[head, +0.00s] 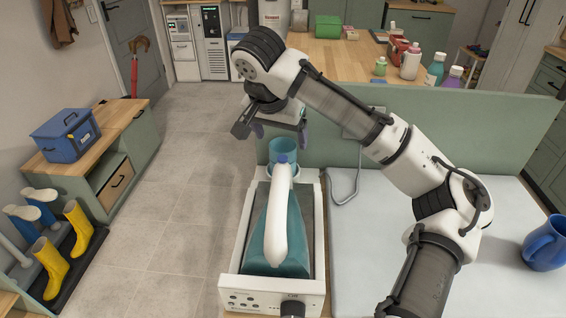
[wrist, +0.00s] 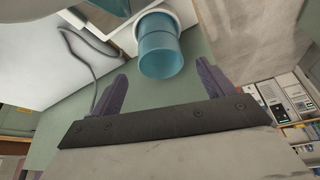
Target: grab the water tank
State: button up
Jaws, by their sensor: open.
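The water tank (head: 283,148) is a translucent blue cylinder at the back end of the white steam-iron station (head: 230,268). In the wrist view the tank (wrist: 160,48) is at the top centre, seated in a white round collar. My gripper (head: 280,132) is just above and behind the tank in the head view. In the wrist view its two dark purple fingers (wrist: 161,76) are spread wide, one towards each side of the tank, with nothing between them. I cannot tell how far the fingertips are from the tank.
A teal iron (head: 291,235) with a white handle lies on the station, in front of the tank. A grey cord (head: 347,195) hangs right of it. A green panel (head: 440,135) stands behind. A blue mug (head: 545,245) sits at the right on the white surface.

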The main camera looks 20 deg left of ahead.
jog(key=shift+p+x, duration=0.8)
jog(key=shift+x, duration=2.6)
jog(key=shift+s, duration=0.15)
jog(key=c, duration=1.1)
